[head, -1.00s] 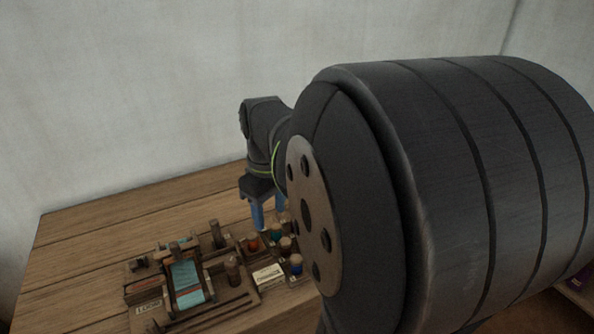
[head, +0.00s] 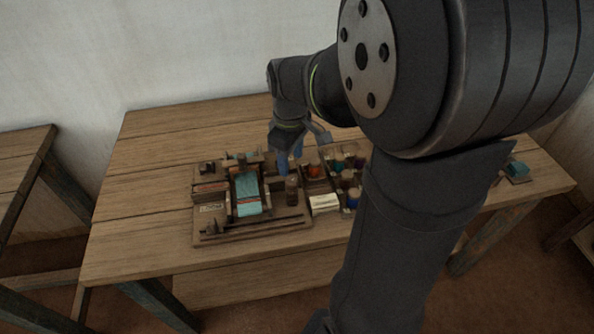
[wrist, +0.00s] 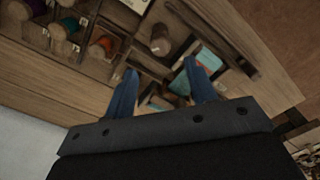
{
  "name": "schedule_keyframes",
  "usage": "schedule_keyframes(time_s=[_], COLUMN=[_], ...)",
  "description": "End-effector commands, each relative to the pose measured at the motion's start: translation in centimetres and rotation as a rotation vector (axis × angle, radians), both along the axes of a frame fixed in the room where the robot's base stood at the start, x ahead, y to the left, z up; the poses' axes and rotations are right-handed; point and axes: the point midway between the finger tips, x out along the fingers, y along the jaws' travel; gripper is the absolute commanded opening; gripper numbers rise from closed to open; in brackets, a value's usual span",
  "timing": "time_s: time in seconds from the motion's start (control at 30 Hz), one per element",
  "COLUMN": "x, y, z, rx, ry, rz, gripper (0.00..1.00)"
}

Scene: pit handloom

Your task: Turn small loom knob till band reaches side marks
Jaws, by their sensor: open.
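The small wooden loom (head: 265,229) sits on the table with a teal band (head: 247,192) on its frame. A round wooden post (head: 292,188) stands at the loom's right side; I cannot tell whether it is the knob. My gripper (head: 287,168) points down at the loom's back right, its blue fingers hiding part of it. In the wrist view my gripper (wrist: 161,82) is open, fingers apart and nothing visibly held. A round wooden post (wrist: 160,42) lies beyond the fingertips there, and the teal band (wrist: 207,60) shows partly behind one finger. The side marks are too small to make out.
The wooden table (head: 150,220) is clear to the left. A small teal object (head: 517,170) lies far right.

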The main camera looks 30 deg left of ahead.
Motion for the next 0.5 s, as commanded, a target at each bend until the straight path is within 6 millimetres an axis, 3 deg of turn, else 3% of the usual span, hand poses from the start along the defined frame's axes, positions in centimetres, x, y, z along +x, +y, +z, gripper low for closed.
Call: schedule_keyframes(time_s=[0.2,0.5], x=[0.0,0.0], y=[-0.1,0.0], z=[-4.6,-7.5], rx=[-0.003,-0.001], ry=[0.003,0.000], rz=[-0.001,-0.001], gripper=[0.51,0.51])
